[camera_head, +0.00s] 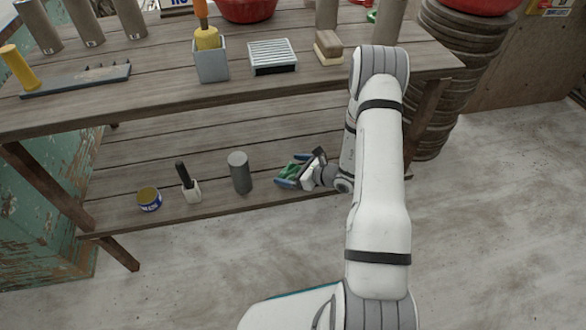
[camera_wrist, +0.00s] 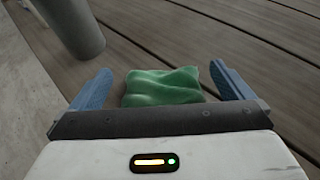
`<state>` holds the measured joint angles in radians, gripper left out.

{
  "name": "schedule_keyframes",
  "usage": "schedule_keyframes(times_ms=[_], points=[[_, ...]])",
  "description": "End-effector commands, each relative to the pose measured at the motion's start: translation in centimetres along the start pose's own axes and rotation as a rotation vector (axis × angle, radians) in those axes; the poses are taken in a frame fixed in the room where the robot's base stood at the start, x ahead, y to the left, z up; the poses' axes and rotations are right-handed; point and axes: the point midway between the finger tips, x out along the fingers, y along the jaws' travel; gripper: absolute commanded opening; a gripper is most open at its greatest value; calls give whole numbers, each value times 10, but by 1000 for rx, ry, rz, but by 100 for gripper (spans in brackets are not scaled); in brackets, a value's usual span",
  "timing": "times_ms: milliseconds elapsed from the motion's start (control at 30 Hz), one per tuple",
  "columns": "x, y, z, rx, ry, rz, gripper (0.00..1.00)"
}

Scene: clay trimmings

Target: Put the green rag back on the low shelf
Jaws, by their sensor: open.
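The green rag (camera_wrist: 162,88) lies crumpled on the wooden planks of the low shelf (camera_head: 130,165). In the head view a bit of the rag (camera_head: 290,171) shows at my gripper (camera_head: 288,171), near the shelf's right part. In the wrist view my gripper (camera_wrist: 168,88) is open, with one blue finger on each side of the rag. Gaps show between the rag and both fingers. The rag's near edge is hidden behind the gripper's dark front bar.
The upper tabletop (camera_head: 150,95) overhangs the shelf. A round stack (camera_head: 440,75) stands right.

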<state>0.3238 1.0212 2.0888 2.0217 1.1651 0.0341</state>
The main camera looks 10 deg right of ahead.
Motion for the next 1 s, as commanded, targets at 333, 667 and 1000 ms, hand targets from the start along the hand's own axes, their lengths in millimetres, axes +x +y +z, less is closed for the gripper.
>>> schedule_keyframes(times_ms=[333, 667, 1000], points=[[-67, -1, 3, 3, 1, -5, 100], [-114, 0, 1, 0, 0, -1, 100], [-121, 59, 88, -340, 23, 309, 100]])
